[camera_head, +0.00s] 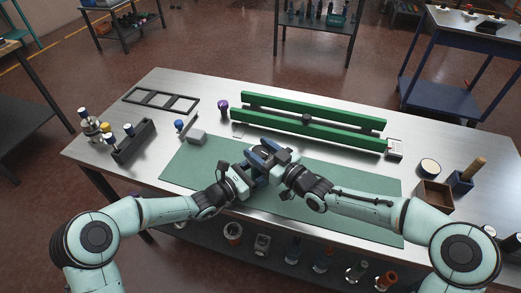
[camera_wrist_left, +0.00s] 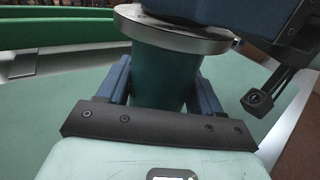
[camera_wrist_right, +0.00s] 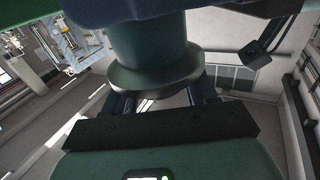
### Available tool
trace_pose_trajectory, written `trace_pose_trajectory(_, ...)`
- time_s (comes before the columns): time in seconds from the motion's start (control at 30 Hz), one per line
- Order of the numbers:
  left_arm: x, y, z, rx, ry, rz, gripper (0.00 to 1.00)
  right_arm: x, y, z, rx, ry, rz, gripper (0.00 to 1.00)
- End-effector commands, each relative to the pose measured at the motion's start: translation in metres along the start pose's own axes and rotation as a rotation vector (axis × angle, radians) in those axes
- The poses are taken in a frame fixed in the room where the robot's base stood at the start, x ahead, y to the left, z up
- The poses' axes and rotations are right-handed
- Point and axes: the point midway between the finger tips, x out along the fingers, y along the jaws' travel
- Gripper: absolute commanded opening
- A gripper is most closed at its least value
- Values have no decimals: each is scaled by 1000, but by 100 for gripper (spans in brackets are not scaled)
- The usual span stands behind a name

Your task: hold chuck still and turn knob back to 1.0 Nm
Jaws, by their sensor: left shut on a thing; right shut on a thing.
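A handheld tool shows in the left wrist view as a dark green round body (camera_wrist_left: 165,78) with a wide metal collar (camera_wrist_left: 170,36). My left gripper (camera_head: 256,168) is shut around the green body, just below the collar. My right gripper (camera_head: 270,153) is shut on the part beyond the collar, facing the left one. In the right wrist view the collar (camera_wrist_right: 155,80) lies between the two grippers, and the green body (camera_wrist_right: 148,40) runs up toward the left gripper. The right fingers cover the part they hold. Which end is chuck or knob cannot be told, and no scale is readable.
The tool is held over the green mat (camera_head: 350,205). Behind it lies a long green rail fixture (camera_head: 315,120). A brown box (camera_head: 433,195) is at right. The mat's right part is clear.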

Motion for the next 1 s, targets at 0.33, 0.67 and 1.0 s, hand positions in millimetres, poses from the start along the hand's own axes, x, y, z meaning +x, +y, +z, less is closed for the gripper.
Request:
trace_pose_trajectory(0.33, 1, -1, 0, -1, 1, -2, 23, 1, -3, -3, -2, 5, -135, 26)
trace_pose_trajectory(0.67, 1, -1, 0, 0, 2, -2, 23, 0, -2, -2, -4, 0, -157, 26)
trace_pose_trajectory(1.0, 0, -1, 0, 0, 1, -2, 23, 0, -1, -1, -5, -2, -155, 77)
